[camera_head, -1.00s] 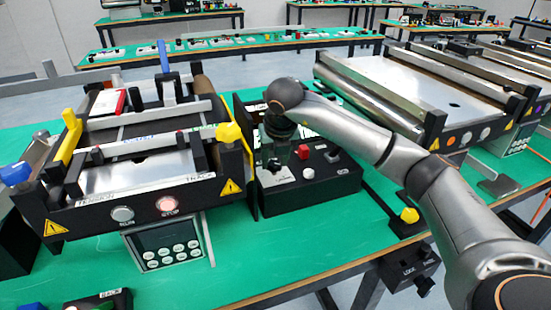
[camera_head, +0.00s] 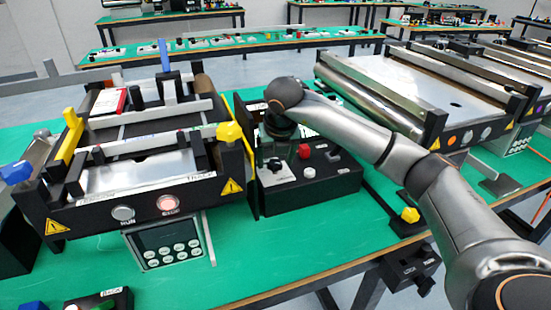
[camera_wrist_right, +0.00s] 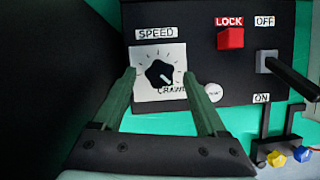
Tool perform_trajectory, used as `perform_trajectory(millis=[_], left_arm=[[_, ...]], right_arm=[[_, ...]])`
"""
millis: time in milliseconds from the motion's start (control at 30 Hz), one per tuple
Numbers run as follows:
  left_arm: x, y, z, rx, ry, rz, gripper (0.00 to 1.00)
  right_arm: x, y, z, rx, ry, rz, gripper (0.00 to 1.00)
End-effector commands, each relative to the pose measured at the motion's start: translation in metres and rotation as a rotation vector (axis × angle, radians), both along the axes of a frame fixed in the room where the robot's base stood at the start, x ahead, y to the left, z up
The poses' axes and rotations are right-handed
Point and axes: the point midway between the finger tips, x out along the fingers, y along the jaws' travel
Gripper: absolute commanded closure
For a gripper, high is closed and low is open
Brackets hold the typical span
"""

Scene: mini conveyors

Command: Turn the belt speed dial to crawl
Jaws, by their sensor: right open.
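The belt speed dial is a black lobed knob (camera_wrist_right: 160,74) on a white plate marked SPEED above and CRAWL below. The white mark on the knob points to the lower right, toward the CRAWL lettering, which is partly covered by a finger. In the head view the knob (camera_head: 275,165) sits on the black control box (camera_head: 325,182). My right gripper (camera_head: 280,133) is above the box, pointing down. In the wrist view its fingers (camera_wrist_right: 160,80) are open, one on each side of the knob, with gaps between. My left gripper is not in view.
On the same box are a red LOCK button (camera_wrist_right: 230,38), an OFF/ON lever (camera_wrist_right: 285,72) and a round white button (camera_wrist_right: 213,92). A mini conveyor (camera_head: 150,175) with a yellow knob (camera_head: 229,131) stands close to the left.

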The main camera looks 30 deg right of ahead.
Motion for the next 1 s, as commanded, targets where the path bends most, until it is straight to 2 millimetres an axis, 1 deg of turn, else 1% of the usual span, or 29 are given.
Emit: perform_trajectory(millis=[67, 167, 267, 500, 600, 700, 833, 1000], left_arm=[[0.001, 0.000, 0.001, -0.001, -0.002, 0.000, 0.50], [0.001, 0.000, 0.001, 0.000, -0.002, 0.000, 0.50], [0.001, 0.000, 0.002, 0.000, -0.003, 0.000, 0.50], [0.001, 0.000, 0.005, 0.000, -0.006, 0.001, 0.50], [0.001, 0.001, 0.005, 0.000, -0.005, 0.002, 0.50], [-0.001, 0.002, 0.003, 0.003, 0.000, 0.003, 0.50], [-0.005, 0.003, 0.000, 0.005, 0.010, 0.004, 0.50], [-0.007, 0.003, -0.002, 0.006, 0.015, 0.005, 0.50]], right_arm=[[0.000, 0.000, 0.001, 0.000, 0.000, 0.000, 0.25], [-0.003, 0.001, 0.009, 0.000, -0.002, 0.000, 0.25], [-0.008, 0.004, 0.024, 0.000, -0.004, 0.002, 0.25], [-0.027, 0.011, 0.074, -0.001, -0.006, 0.002, 0.25], [-0.034, 0.014, 0.091, 0.000, -0.005, 0.001, 0.25], [-0.039, 0.017, 0.104, 0.001, -0.003, 0.001, 0.25], [-0.043, 0.018, 0.114, 0.000, -0.002, 0.000, 0.25], [-0.044, 0.018, 0.116, 0.000, 0.000, 0.000, 0.25]])
